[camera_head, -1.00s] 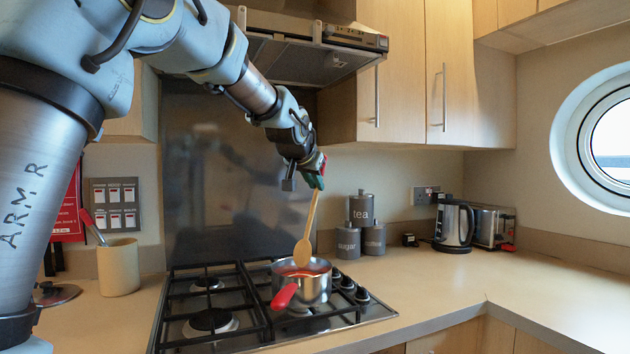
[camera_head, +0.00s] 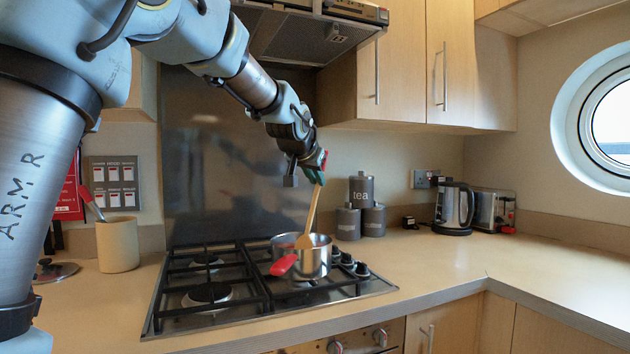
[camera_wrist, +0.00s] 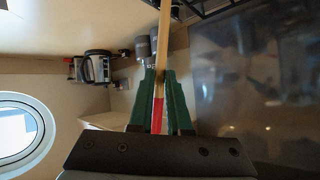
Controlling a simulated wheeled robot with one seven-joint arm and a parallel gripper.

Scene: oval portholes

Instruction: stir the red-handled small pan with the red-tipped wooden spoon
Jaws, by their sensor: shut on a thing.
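The small steel pan (camera_head: 314,263) stands on the right side of the gas hob. Its red handle (camera_head: 284,265) points toward the front left. My gripper (camera_head: 315,167) is above the pan and shut on the wooden spoon (camera_head: 312,212). The spoon hangs down, slightly tilted, with its bowl end inside the pan opening, near the rim. Whether it touches the pan's bottom or contents is hidden. In the wrist view the green fingers (camera_wrist: 164,100) clasp the spoon (camera_wrist: 163,40) at its red tip.
The hob (camera_head: 210,290) has raised black grates. Grey canisters (camera_head: 361,205), a kettle (camera_head: 455,208) and a toaster (camera_head: 493,210) stand at the back right. A beige utensil pot (camera_head: 117,244) stands left. The extractor hood (camera_head: 300,38) hangs above. The right counter is clear.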

